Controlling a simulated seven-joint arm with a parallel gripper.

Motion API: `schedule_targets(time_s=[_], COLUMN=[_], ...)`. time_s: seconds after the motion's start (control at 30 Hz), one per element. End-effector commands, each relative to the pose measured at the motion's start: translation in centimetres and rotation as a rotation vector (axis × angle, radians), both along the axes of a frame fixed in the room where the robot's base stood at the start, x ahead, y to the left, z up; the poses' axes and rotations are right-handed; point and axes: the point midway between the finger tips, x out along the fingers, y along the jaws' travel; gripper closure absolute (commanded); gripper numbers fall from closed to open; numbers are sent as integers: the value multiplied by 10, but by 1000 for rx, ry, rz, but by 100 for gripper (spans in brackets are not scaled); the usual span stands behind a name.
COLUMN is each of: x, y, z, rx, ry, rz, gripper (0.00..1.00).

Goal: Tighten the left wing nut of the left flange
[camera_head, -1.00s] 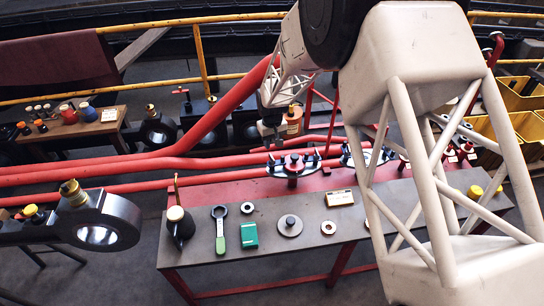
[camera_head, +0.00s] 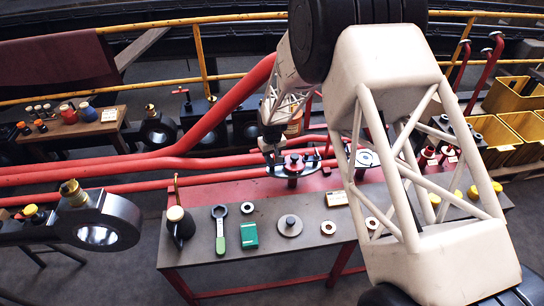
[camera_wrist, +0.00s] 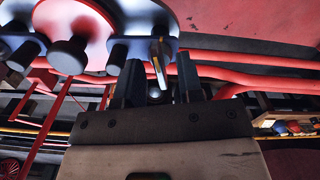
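The left flange (camera_head: 306,163) is a grey plate with a red hub, standing at the back edge of the bench. My gripper (camera_head: 273,163) is down at its left end and hides the left wing nut in the head view. In the wrist view, the flange plate (camera_wrist: 92,42) fills the upper left. The wing nut (camera_wrist: 157,62), with a thin brassy wing, lies between the fingertips of my gripper (camera_wrist: 159,82). The fingers stand apart on either side of it, with gaps visible. I cannot tell whether either finger touches it.
A second flange (camera_head: 367,158) stands to the right, partly hidden by my arm. Red pipes (camera_head: 150,163) run behind the bench (camera_head: 265,203). On the bench lie an oil can (camera_head: 179,226), a green-handled wrench (camera_head: 220,232), a green box (camera_head: 249,235) and a round weight (camera_head: 289,226).

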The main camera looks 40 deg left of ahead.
Motion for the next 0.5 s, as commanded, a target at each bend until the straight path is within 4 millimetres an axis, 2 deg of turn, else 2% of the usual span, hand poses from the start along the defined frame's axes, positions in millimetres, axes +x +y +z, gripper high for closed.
schedule_targets(time_s=[0.2, 0.43, 0.5], x=[0, 0, 0], y=[0, 0, 0], z=[0, 0, 0], rx=[0, 0, 0], ry=[0, 0, 0], rz=[0, 0, 0], gripper=[66, 100, 100])
